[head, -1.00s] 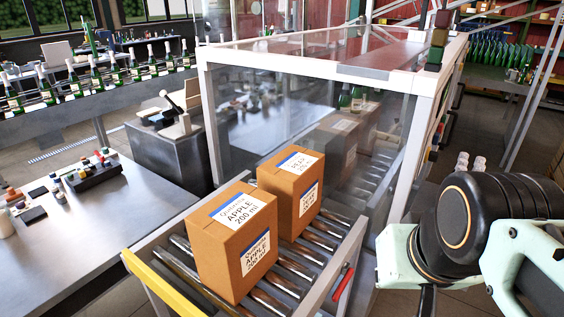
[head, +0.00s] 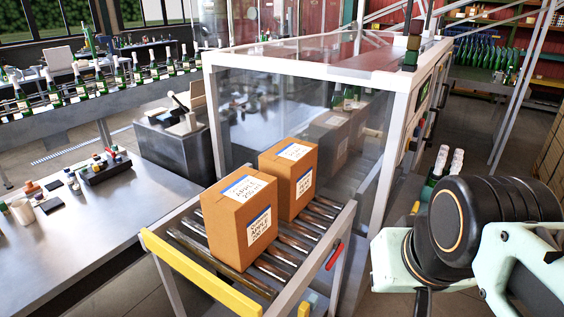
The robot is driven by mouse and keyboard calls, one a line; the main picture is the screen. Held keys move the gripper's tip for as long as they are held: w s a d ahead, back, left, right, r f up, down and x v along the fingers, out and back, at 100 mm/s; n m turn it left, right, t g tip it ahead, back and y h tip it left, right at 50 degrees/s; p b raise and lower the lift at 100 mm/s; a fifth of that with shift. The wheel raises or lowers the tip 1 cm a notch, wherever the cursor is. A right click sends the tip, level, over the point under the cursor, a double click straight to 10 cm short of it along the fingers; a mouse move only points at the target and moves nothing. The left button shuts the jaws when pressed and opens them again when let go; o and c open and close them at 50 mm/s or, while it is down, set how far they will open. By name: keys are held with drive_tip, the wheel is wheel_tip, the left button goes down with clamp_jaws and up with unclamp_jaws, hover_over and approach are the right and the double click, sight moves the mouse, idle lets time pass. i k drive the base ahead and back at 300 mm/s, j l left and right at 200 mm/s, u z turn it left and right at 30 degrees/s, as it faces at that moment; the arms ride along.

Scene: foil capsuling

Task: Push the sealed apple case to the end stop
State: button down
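The apple case (head: 238,224) is a closed brown carton with white, blue-edged labels on its top and front. It stands upright on the roller conveyor (head: 294,250), nearer the yellow end bar (head: 200,277), with bare rollers between them. A second brown carton (head: 289,180), labelled as pear in the earlier view, stands just behind it to the right. My arm (head: 470,240) shows at the right, apart from the cases. My gripper is outside the picture.
A clear-walled, white-framed enclosure (head: 395,160) stands over the conveyor behind the cases. A red handle (head: 334,255) sits on the conveyor's right rail. A metal table (head: 110,225) with small items is at the left. Bottles (head: 440,165) stand behind my arm.

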sight(241, 210)
drive_tip(key=k+u, duration=0.1)
drive_tip(key=u, duration=0.35)
drive_tip(key=k+u, duration=0.1)
drive_tip(key=u, duration=1.6)
drive_tip(key=l+u, duration=0.25)
drive_tip(key=l, duration=2)
drive_tip(key=k+l, duration=0.15)
drive_tip(key=k+j, duration=0.15)
drive_tip(key=j, duration=0.2)
drive_tip(key=k+j+z, duration=0.15)
drive_tip(key=j, duration=0.25)
drive_tip(key=i+l, duration=0.1)
drive_tip(key=l, duration=0.15)
drive_tip(key=i+l, duration=0.1)
drive_tip(key=l, duration=0.2)
drive_tip(key=u, duration=0.05)
